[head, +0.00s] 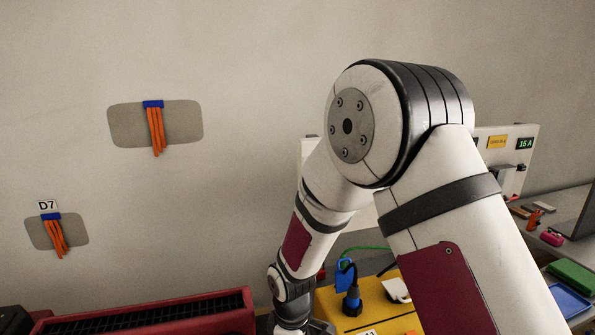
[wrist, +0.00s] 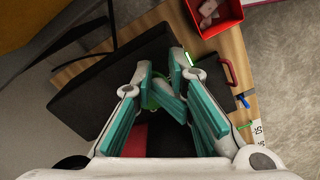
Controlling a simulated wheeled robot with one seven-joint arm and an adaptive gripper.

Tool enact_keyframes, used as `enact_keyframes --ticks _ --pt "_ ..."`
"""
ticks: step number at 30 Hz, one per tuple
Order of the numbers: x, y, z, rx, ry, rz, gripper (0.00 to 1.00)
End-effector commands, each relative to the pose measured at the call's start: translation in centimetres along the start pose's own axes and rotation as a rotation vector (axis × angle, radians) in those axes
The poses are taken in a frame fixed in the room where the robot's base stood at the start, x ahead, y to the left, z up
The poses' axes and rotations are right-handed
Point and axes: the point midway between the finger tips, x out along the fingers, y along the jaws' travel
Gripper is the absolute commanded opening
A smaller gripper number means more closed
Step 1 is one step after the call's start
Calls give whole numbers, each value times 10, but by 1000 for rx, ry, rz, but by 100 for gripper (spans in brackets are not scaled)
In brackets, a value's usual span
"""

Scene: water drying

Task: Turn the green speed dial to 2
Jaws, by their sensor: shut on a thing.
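My gripper (wrist: 161,72) shows in the wrist view with its teal-padded fingers drawn close together over a black box (wrist: 95,95). A green round part, apparently the green speed dial (wrist: 151,97), shows between the fingers, and they are shut on it. Most of the dial is hidden by the fingers. Its pointer and numbers cannot be read. In the head view my own arm fills the middle and right, and neither the gripper nor the dial can be made out.
The black box sits on a wooden bench (wrist: 237,50). A red bin (wrist: 232,12) with pinkish pieces and a dark red-edged panel (wrist: 219,73) are close by. In the head view, a yellow case (head: 345,318) with a blue plug (head: 352,302) stands beside my arm.

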Motion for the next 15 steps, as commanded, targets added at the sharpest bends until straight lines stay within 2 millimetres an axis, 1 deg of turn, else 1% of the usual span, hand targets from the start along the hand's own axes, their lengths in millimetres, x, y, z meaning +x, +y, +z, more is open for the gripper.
enact_keyframes --ticks 1,10,15 --pt "-2 0 -3 -3 7 4 0" --pt "-3 -3 5 -1 5 3 0" --pt "-20 -3 6 0 4 4 0"
